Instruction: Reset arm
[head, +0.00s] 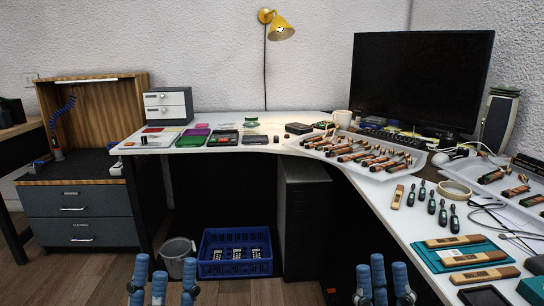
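My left gripper (165,284) is at the bottom edge left of centre, with blue fingers pointing up. The fingers stand apart with nothing between them. My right gripper (383,284) is at the bottom edge right of centre, in front of the desk's near edge. Its blue fingers are also spread and empty. The lower parts of both grippers are cut off by the picture edge. Neither appears to touch anything.
The L-shaped white desk (385,203) holds a tray (300,146) of piano action parts, several screwdrivers (432,205), a teal mat (440,258) and a monitor (420,80). A blue crate (235,268) and grey bin (178,258) stand on the floor.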

